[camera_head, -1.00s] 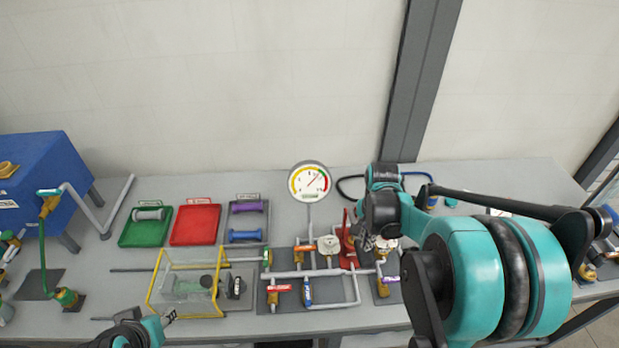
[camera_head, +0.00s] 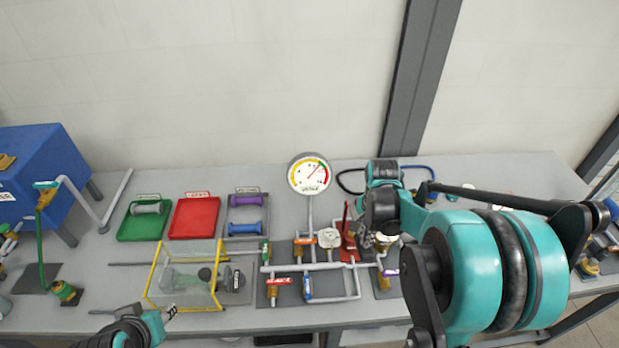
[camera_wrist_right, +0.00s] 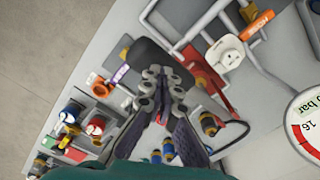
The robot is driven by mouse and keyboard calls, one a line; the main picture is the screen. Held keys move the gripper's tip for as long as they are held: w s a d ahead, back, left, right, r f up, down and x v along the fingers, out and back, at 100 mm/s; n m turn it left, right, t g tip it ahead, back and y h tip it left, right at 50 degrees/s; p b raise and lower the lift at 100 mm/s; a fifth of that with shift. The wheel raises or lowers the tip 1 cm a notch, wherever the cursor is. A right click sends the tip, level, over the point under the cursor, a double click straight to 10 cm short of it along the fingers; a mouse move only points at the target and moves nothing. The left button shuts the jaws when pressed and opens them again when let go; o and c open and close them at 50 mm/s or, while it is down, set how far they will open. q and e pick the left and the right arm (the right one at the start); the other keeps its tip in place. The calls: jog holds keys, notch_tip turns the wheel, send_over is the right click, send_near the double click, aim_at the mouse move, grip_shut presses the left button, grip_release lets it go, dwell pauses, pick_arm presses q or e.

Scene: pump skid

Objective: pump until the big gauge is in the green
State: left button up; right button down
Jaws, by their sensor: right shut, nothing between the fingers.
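The big round gauge (camera_head: 309,174) stands on a pipe at the back of the skid; its needle points up and right, and the exact reading is too small to tell. In the right wrist view only part of its face (camera_wrist_right: 306,128) shows, with a red band near 16. The red pump (camera_head: 349,244), with an upright red lever, stands on the skid just left of my right gripper (camera_head: 375,240). In the wrist view my right gripper (camera_wrist_right: 165,92) is shut and empty, apart from the red pump part (camera_wrist_right: 203,72). My left gripper (camera_head: 171,312) is low at left, its jaws unclear.
A yellow-framed clear guard (camera_head: 154,275) stands to the left. Green (camera_head: 145,228) and red (camera_head: 194,218) trays lie behind it. A blue box (camera_head: 35,170) stands far left.

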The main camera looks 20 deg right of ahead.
notch_tip(320, 180, down, 3)
jog(key=shift+r+b, duration=0.15)
jog(key=shift+b, duration=0.8)
jog(key=shift+r, duration=0.2)
jog(key=shift+r+p, duration=1.8)
jog(key=shift+r, duration=0.3)
notch_tip(320, 180, up, 5)
jog(key=p, duration=0.3)
jog(key=shift+p, duration=0.35)
